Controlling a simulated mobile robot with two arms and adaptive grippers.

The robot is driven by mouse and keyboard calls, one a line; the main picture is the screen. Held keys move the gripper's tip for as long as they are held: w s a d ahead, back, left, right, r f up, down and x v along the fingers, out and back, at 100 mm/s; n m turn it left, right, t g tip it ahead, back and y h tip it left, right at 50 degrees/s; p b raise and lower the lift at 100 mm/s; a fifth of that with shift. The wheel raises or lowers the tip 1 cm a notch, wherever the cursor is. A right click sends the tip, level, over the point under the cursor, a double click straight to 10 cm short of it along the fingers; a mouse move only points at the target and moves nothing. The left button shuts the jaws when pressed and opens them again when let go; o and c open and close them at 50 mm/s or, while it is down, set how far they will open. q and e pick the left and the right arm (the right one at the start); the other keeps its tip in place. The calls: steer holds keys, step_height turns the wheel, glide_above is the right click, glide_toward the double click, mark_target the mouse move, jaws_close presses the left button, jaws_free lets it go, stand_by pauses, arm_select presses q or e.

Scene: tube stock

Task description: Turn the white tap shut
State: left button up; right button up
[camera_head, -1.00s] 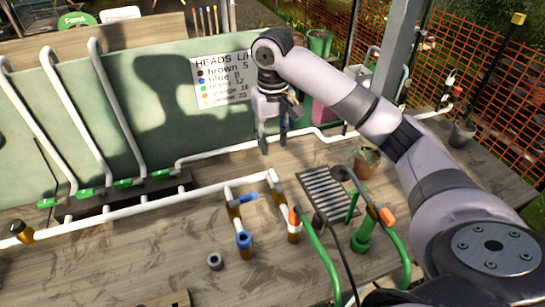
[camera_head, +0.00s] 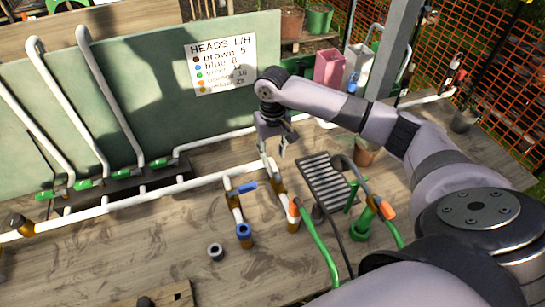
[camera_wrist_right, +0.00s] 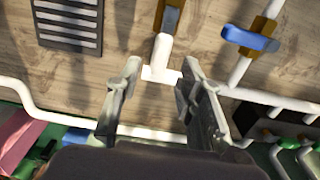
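A second branch with a brass tap body (camera_head: 279,187) leaves the white pipe below my right gripper. In the wrist view this tap (camera_wrist_right: 172,16) is cut by the top edge, and a pale handle seems to lie along its branch. My right gripper (camera_head: 274,154) points down above the pipe's end; its fingers (camera_wrist_right: 155,92) are apart and empty. The white branch end shows beyond the gap between them. The blue tap (camera_head: 247,188) stands left of this branch, its handle crosswise; it also shows in the wrist view (camera_wrist_right: 250,39). My left gripper is out of view.
A slotted grey grate (camera_head: 325,182) lies right of the branches. Green hoses (camera_head: 318,240) with orange ends run toward the front. A grey ring (camera_head: 215,252) lies on the wooden bench. A sign (camera_head: 222,65) hangs on the green back panel. The front left bench is mostly clear.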

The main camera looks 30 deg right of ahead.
mark_target(272, 163)
steer(key=shift+f+p, duration=0.3)
steer(key=shift+f, duration=1.75)
jaws_close()
